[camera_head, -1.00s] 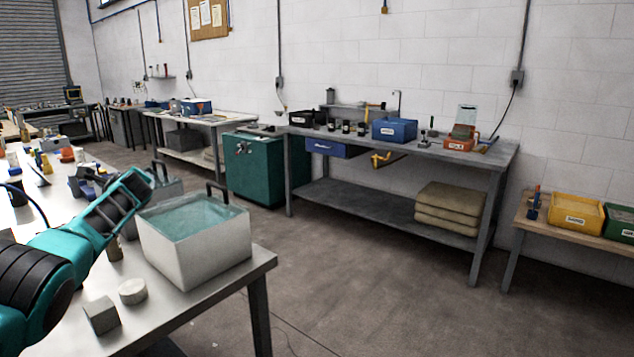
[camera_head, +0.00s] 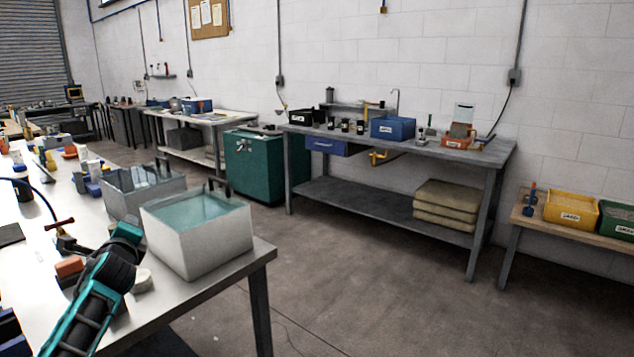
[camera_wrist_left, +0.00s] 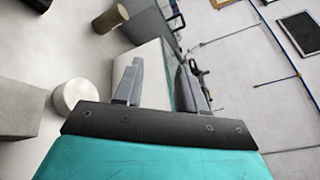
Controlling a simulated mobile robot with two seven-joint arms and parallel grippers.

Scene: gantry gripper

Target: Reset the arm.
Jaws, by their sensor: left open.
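My left arm (camera_head: 98,290), teal and black, reaches up from the bottom left of the head view over the front of the metal bench. Its fingertips cannot be made out there. In the left wrist view, my left gripper (camera_wrist_left: 160,85) shows two grey fingers spread apart with nothing held between them. The pale wall of a water-filled tank (camera_wrist_left: 152,60) lies beyond the fingers; I cannot tell the gap. The white round block (camera_wrist_left: 76,98) is left of the fingers. My right gripper is in neither view.
The near tank (camera_head: 190,250) stands at the bench's right end, with a second tank (camera_head: 125,200) behind it. In the left wrist view, a grey block (camera_wrist_left: 18,112) and a brown cylinder (camera_wrist_left: 110,18) are close by. Open floor (camera_head: 350,290) lies right of the bench.

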